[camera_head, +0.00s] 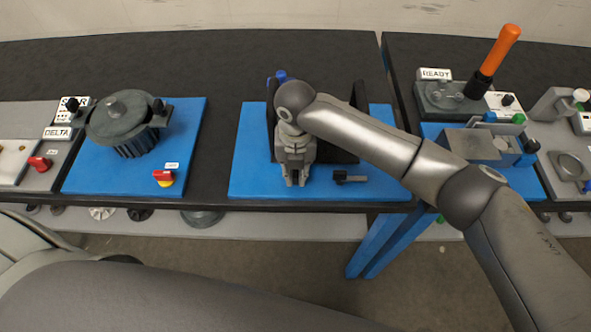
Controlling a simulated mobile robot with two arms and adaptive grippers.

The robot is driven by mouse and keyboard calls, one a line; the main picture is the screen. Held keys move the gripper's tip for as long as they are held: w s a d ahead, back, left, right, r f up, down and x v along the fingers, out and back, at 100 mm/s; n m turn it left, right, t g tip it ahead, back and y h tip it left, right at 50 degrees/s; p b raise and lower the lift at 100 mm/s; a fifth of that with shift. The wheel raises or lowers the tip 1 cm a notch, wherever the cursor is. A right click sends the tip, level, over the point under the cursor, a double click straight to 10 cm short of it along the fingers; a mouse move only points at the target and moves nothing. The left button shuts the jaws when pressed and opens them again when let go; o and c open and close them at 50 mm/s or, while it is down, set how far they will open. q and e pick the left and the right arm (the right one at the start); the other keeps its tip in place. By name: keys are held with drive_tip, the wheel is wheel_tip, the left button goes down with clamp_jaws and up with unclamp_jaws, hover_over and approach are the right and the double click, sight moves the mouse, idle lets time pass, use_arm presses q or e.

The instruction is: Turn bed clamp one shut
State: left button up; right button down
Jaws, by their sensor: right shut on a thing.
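My right gripper (295,182) points down over the front of the middle blue base plate (245,180). Its fingers are closed on a small dark piece, which I take to be the handle of bed clamp one; the fingers hide most of it, so its angle cannot be told. A similar small black clamp handle (350,178) lies on the plate to the right of the gripper, apart from it. My right wrist and forearm cover much of the black frame (360,97) at the back of the plate. My left gripper is out of view.
A blue-topped part (281,76) rises behind my wrist. An orange-handled lever (497,55) and a grey vice-like block (478,147) stand on the right.

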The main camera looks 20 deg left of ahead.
sight(295, 173)
drive_tip(key=shift+r, duration=0.1)
idle(0.3)
drive_tip(key=c, duration=1.4)
unclamp_jaws()
drive_tip(key=shift+c, duration=0.2)
wheel_tip(295, 173, up, 12)
